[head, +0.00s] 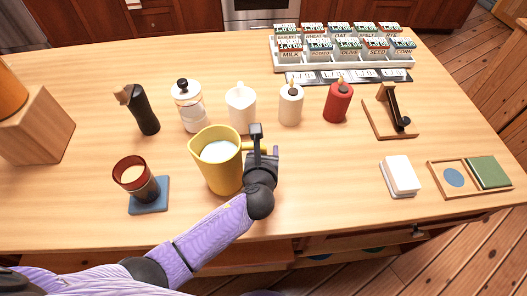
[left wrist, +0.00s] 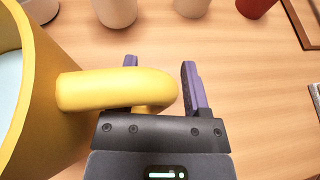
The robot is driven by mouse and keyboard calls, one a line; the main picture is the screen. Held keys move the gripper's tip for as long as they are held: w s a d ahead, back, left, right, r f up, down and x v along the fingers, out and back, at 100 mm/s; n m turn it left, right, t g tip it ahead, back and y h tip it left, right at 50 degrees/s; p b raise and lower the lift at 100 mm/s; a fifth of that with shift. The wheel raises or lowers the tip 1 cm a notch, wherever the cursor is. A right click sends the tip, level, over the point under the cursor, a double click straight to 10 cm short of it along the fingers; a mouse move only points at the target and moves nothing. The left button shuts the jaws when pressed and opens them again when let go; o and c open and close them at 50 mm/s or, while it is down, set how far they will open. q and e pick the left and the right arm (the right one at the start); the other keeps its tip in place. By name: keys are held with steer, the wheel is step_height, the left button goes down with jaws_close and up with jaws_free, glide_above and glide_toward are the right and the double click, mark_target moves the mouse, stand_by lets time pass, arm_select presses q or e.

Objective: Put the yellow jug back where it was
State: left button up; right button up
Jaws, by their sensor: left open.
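The yellow jug (head: 220,165) stands upright on the wooden table in the head view, with white liquid inside. Its handle is on the right side. In the left wrist view the yellow jug (left wrist: 40,95) fills the left edge, and its handle reaches across between the fingers. My left gripper (head: 262,150) is at the handle, to the right of the jug's body. In the left wrist view my left gripper (left wrist: 160,85) has its two fingers apart, one on each side of the handle's end. My right gripper is not in view.
A dark red cup (head: 136,178) on a blue coaster (head: 149,196) stands left of the jug. Behind are a pepper mill (head: 140,110), a white jar (head: 188,105), white bottles (head: 241,107) and a red bottle (head: 338,102). A white block (head: 399,176) lies right; table between is clear.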

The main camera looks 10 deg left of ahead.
mark_target(234, 163)
arm_select(q)
steer(key=shift+s+r, duration=0.2)
steer(key=shift+r, duration=0.05)
steer(key=p+v, duration=0.3)
steer(key=v, duration=0.8)
steer(key=shift+s+p, duration=0.25)
steer(key=shift+p, duration=0.05)
steer(key=shift+r, duration=0.1)
